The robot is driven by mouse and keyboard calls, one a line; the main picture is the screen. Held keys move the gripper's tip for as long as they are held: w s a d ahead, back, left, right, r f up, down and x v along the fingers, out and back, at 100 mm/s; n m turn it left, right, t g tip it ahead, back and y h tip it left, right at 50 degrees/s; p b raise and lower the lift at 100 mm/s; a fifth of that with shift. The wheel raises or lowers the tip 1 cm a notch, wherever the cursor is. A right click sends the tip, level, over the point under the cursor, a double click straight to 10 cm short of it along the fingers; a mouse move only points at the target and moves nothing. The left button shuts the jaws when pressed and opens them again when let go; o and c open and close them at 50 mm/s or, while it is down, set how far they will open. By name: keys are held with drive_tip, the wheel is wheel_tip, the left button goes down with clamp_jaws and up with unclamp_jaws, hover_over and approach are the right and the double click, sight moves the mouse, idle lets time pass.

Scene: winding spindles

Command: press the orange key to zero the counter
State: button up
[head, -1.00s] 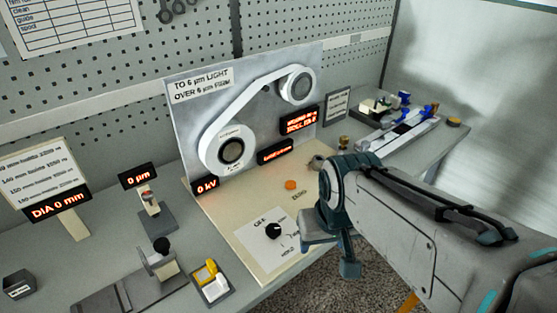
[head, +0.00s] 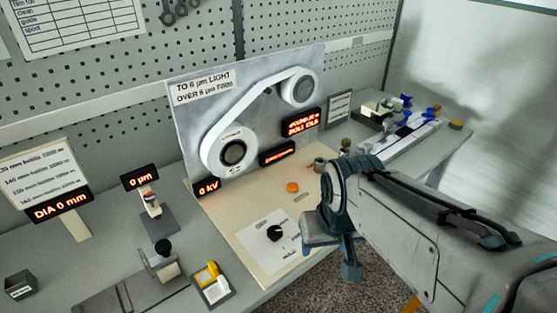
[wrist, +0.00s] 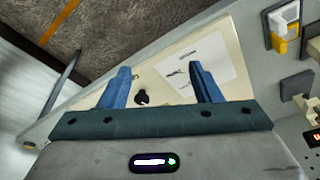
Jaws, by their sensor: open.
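The orange key (head: 292,187) is a small round button on the cream base panel of the winding machine, in front of the small red displays. It is not clearly visible in the wrist view. My gripper (head: 332,250) hangs at the front right edge of the panel, to the right of and nearer than the key, apart from it. In the wrist view my gripper (wrist: 160,88) shows two blue fingers spread wide with nothing between them. The cream panel (wrist: 150,66) lies beyond the fingers.
A black knob (head: 275,233) sits on a white plate on the panel. A small post (head: 319,163) stands behind the key. A yellow-and-white block (head: 211,283) and a small stand (head: 152,215) are at the left. The bench's front edge runs below my arm.

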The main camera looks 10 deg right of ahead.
drive_tip(key=shift+c, duration=0.4)
drive_tip(key=c, duration=0.5)
drive_tip(key=shift+w+r, duration=0.25)
drive_tip(key=c, duration=0.5)
drive_tip(key=w+r+m+p, duration=0.1)
drive_tip(key=w+m, duration=0.1)
drive_tip(key=w, duration=0.2)
drive_tip(key=w+r+m+p, duration=0.1)
drive_tip(key=w+r, duration=0.1)
drive_tip(key=w, duration=0.3)
drive_tip(key=w+r+m+g+p, duration=0.1)
drive_tip(key=w+r+m, duration=0.1)
drive_tip(key=w, duration=0.2)
drive_tip(key=shift+w+r+m, duration=0.15)
drive_tip(key=shift+w+m, duration=0.15)
clamp_jaws()
drive_tip(key=w+f+m+p, duration=0.1)
drive_tip(key=w+m, duration=0.2)
drive_tip(key=w, duration=0.4)
drive_tip(key=w+m+g+p, duration=0.1)
drive_tip(key=w+m, duration=0.2)
drive_tip(key=w, duration=0.5)
drive_tip(key=shift+w+f+p, duration=0.2)
drive_tip(key=shift+f+p, duration=0.15)
